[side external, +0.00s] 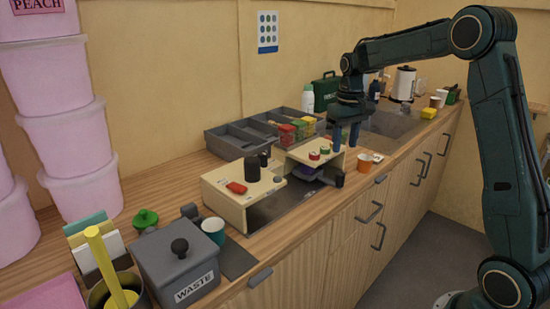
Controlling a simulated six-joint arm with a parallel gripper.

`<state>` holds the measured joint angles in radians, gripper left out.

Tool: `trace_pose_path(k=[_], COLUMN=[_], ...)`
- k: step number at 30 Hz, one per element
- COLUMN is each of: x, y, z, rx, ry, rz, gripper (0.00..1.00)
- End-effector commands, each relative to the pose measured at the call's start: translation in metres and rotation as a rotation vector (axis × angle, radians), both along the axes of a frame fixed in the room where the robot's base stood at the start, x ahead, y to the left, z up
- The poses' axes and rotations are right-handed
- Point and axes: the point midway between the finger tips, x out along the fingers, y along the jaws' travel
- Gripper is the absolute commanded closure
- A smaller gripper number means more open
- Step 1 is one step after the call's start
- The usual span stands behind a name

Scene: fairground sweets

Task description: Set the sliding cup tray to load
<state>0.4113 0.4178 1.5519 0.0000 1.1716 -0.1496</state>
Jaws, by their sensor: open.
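A cream machine (229,206) stands on the wooden counter in two blocks, with a dark metal plate (281,203) between them. The sliding cup tray seems to be the dark piece under the right block, with a stubby dark handle (336,178) sticking out at the front right. Something purple (304,171) shows in the shadow there. No load mark is readable, so I cannot tell the tray's setting. My gripper (346,143) points down just behind and above the right block. Its two dark blue fingers are apart with nothing seen between them.
An orange cup (364,163) stands just right of the handle. A red switch (236,187) and a dark knob (252,169) top the left block, and red and green buttons (325,149) the right. A grey waste bin (178,266) is front left; a divided tray (230,141) lies behind.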

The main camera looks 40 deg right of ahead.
Motion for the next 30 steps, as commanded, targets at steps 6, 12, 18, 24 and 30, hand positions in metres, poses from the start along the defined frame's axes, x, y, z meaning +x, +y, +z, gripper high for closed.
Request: trace_pose_path(k=[6, 12, 18, 24, 30], x=[-0.001, -0.001, -0.001, 0.000, 0.000], y=[0.000, 0.000, 0.000, 0.000, 0.000], z=[-0.033, -0.064, -0.091, -0.108, -0.112], rx=[0.002, 0.002, 0.002, 0.001, 0.000], ry=[0.004, 0.004, 0.003, 0.002, 0.000], rz=[0.000, 0.000, 0.000, 0.000, 0.000], gripper=[0.55, 0.55, 0.55, 0.55, 0.55])
